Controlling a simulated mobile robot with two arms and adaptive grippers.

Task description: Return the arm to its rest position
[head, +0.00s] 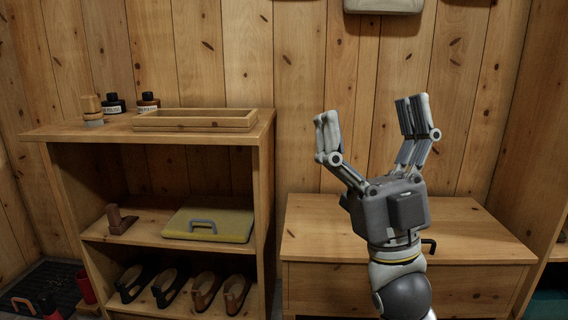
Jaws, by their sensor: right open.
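My right gripper (370,122) is raised in the right half of the head view, its fingers pointing up and spread apart. It is open, with nothing between the fingers. It shows in front of the plank wall (295,75) and above the low wooden bench (460,232). My right arm comes up from the bottom edge and hides part of the bench front. My left gripper is not in view.
A wooden shelf unit (263,175) stands at left, with a tray (195,125), dark bottles (114,104) and a brush (92,110) on top. Below are a yellow-topped case (208,224) and several sandals (203,291).

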